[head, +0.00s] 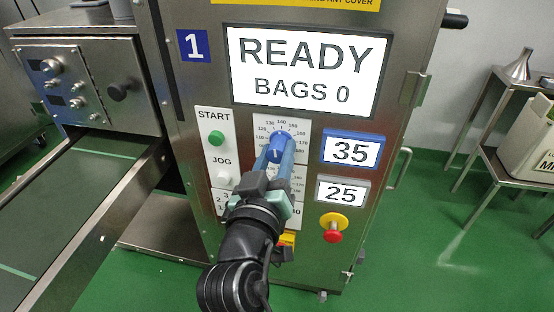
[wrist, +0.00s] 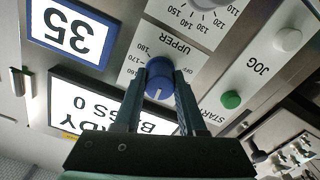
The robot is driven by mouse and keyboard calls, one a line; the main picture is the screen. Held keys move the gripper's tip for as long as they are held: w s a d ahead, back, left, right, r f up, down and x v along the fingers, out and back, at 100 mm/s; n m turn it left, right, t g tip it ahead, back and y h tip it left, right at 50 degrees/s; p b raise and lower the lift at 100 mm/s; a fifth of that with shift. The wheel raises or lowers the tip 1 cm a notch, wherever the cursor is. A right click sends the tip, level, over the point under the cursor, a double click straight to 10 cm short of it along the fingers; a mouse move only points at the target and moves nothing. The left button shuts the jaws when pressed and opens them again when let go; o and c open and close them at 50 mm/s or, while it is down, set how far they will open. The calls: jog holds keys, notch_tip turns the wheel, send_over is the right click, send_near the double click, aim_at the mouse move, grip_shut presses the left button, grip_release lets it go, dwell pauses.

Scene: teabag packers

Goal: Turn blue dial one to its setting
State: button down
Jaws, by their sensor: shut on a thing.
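The blue dial (head: 280,143) is on a white plate on the front of packer 1, below the screen. In the wrist view the blue dial (wrist: 160,84) sits beside an upside-down UPPER label, and its short white line points toward the screen. My gripper (head: 277,155) is shut on the blue dial, with one finger on each side. The fingers and wrist hide part of the scale and the lower plate. The blue-framed display (head: 351,150) right of the dial reads 35.
The screen (head: 305,68) reads READY, BAGS 0. A grey-framed display (head: 341,191) reads 25. The green START button (head: 216,138) and white JOG button (head: 223,176) are left of the dial. A red stop button (head: 333,234) is lower right. A conveyor (head: 65,195) runs at left.

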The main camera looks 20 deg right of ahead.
jog(key=shift+f+m, duration=0.1)
jog(key=shift+m, duration=0.5)
jog(key=shift+c, duration=2.4)
grip_release()
jog(key=shift+s+a, duration=0.1)
jog(key=p+v, duration=0.1)
jog(key=v, duration=1.1)
jog(key=shift+s+a, duration=0.2)
jog(key=shift+s, duration=0.05)
